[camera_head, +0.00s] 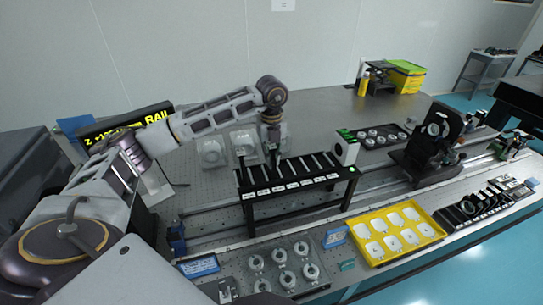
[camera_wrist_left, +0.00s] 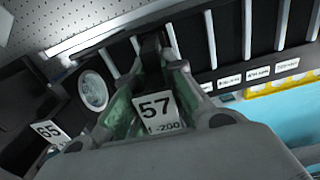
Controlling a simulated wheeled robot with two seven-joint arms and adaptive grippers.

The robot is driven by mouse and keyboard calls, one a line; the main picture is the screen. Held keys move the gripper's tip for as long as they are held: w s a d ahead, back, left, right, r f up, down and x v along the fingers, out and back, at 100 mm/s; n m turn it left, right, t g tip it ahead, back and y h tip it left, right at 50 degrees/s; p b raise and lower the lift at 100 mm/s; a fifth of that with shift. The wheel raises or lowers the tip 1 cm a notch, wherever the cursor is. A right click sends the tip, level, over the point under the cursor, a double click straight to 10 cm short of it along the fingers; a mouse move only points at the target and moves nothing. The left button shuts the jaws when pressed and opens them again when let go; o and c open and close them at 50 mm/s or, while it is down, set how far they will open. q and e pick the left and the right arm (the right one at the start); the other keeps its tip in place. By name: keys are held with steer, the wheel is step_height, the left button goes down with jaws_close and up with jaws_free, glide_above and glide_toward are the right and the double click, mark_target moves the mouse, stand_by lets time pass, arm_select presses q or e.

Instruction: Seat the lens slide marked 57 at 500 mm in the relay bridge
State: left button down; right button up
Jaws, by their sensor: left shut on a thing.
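My left gripper (camera_head: 272,156) is above the back edge of the black relay bridge (camera_head: 297,187), left of its middle. In the left wrist view my left gripper (camera_wrist_left: 152,75) is shut on a lens slide with a white tag marked 57 (camera_wrist_left: 157,107); a smaller line on the tag seems to read -200. The slide is hard to make out in the head view. The bridge (camera_wrist_left: 228,45) shows a row of pale bars and white labels along its front, too small to read surely. Whether the slide touches the bridge cannot be told. My right gripper is not in view.
A tag marked 65 (camera_wrist_left: 48,130) and a round pale lens (camera_wrist_left: 94,90) are beside the gripper. White plates (camera_head: 211,152) stand behind the bridge. A yellow tray (camera_head: 398,235) is at front right, and a tray of round parts (camera_head: 285,268) is in front. A black mount (camera_head: 430,145) stands right.

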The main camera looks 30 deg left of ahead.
arm_select(q)
steer(key=shift+f, duration=0.15)
steer(key=c, duration=1.4)
jaws_free()
steer(key=shift+o, duration=0.2)
steer(key=o, duration=0.6)
steer(key=shift+o, duration=0.2)
steer(key=shift+r+p, duration=2.95)
steer(key=shift+r, duration=2.05)
